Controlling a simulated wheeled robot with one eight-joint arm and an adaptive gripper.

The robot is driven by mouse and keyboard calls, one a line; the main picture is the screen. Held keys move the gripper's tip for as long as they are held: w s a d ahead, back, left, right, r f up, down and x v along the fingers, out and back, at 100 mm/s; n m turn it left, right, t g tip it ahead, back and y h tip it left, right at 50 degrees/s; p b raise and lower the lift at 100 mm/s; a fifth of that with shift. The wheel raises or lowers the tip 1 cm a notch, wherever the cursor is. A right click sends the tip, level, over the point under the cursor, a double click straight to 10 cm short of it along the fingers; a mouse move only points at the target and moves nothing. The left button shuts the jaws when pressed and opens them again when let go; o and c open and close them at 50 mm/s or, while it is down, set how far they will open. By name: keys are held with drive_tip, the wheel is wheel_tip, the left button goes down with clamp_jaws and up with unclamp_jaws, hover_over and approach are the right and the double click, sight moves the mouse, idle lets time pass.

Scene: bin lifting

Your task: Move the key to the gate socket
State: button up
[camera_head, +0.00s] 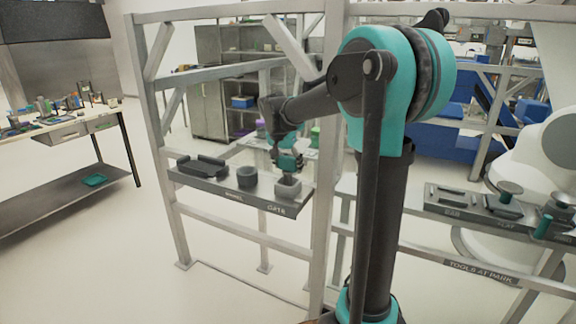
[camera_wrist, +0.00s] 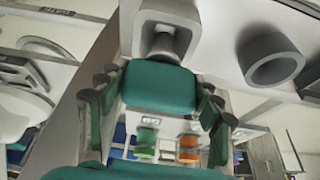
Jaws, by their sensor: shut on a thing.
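My gripper (camera_head: 288,160) is above the right end of the labelled shelf, over the light grey gate socket (camera_head: 288,190). In the wrist view, the fingers of my gripper (camera_wrist: 160,82) are shut on the key (camera_wrist: 160,92), whose teal block lies between them. A narrower grey part extends from the block to the opening of the square gate socket (camera_wrist: 183,12). The key's lower end is hidden, so I cannot tell how deep it sits. In the head view the key is small and mostly covered by the gripper.
A dark round socket (camera_head: 246,177) stands left of the gate socket, with a long dark fixture (camera_head: 201,167) further left. The round socket also shows in the wrist view (camera_wrist: 270,62). Grey frame posts (camera_head: 328,150) stand close to my arm. Tools sit on a right shelf (camera_head: 470,215).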

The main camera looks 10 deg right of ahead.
drive_tip(key=shift+f, duration=1.3)
idle(0.5)
drive_tip(key=o, duration=1.4)
drive_tip(key=shift+o, duration=1.4)
drive_tip(key=shift+r, duration=0.1)
drive_tip(key=shift+r, duration=4.4)
